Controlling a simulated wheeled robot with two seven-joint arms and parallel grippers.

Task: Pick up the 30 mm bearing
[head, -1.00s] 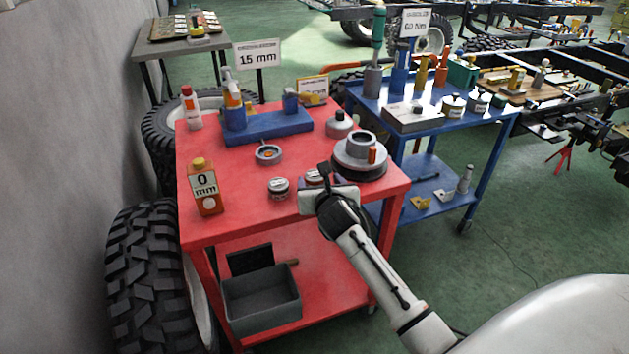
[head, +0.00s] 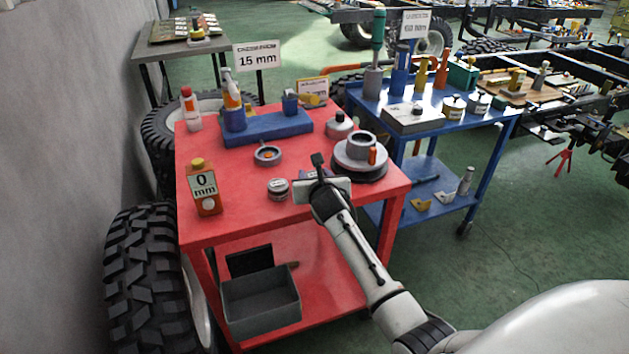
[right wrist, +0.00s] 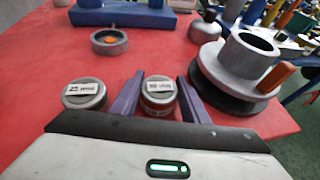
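Two small round bearings with labelled lids stand on the red table. One bearing (right wrist: 84,94) is at the left in the right wrist view and also shows in the head view (head: 278,189). The other bearing (right wrist: 158,92) stands between the fingers of my right gripper (right wrist: 161,84); its label is too small to read surely, and the gripper mostly hides it in the head view. My right gripper also shows in the head view (head: 320,172). Its two fingers are apart, one on each side of this bearing, with no clear grip. My left gripper is out of view.
A stacked grey hub (head: 361,152) stands close to the right of the gripper. A grey ring (head: 268,155) and a blue block (head: 268,127) lie farther back. An orange bottle (head: 204,188) stands at the left. The front left of the red tabletop (head: 240,222) is clear.

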